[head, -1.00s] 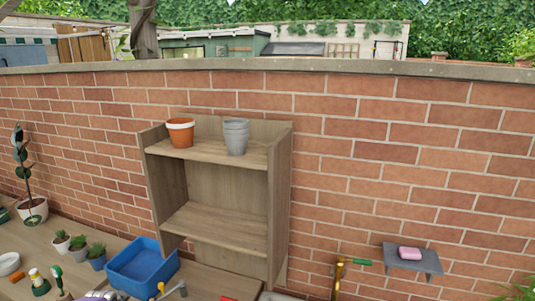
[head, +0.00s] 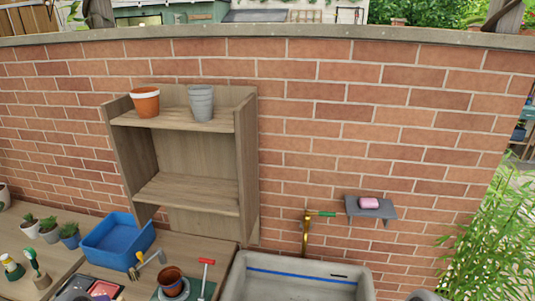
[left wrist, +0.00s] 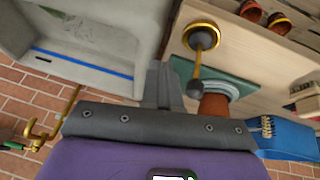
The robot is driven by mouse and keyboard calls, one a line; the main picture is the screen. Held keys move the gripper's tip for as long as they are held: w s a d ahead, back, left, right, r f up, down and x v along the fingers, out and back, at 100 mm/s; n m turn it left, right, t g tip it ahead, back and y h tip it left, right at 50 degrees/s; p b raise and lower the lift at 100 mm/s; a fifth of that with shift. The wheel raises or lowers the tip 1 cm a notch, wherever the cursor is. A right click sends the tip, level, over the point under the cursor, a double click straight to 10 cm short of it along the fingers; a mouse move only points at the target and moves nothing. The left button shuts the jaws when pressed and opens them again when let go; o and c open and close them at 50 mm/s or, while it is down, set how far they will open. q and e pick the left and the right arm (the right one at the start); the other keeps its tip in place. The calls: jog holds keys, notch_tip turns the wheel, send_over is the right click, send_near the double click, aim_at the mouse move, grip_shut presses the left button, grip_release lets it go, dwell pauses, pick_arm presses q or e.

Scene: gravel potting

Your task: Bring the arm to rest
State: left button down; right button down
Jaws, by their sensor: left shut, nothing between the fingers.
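My left gripper (left wrist: 165,88) shows in the left wrist view, its fingers together and empty. It is over the worktop area, between the grey sink (left wrist: 85,45) and a terracotta pot (left wrist: 213,106) in that view. Whether it touches anything is hard to tell, but nothing is held. No gripper shows in the head view, and my right gripper is in neither view.
Below are a blue bin (head: 117,242), a brown pot (head: 170,280), the sink (head: 290,283) and a brass tap (head: 306,235). A wall ledge (head: 371,211) bears pink soap (head: 369,202).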

pick_arm(q)
jog(key=s+d+f+n+g+h, duration=0.1)
jog(key=s+d+f+n+g, duration=0.1)
jog(key=s+d, duration=0.8)
jog(key=s+d+f+n+g+h, duration=0.1)
jog(key=s+d+f+g, duration=0.15)
jog(key=s+d, duration=0.7)
notch_tip(320, 180, down, 15)
jog(key=s+b, duration=0.1)
jog(key=b, duration=1.4)
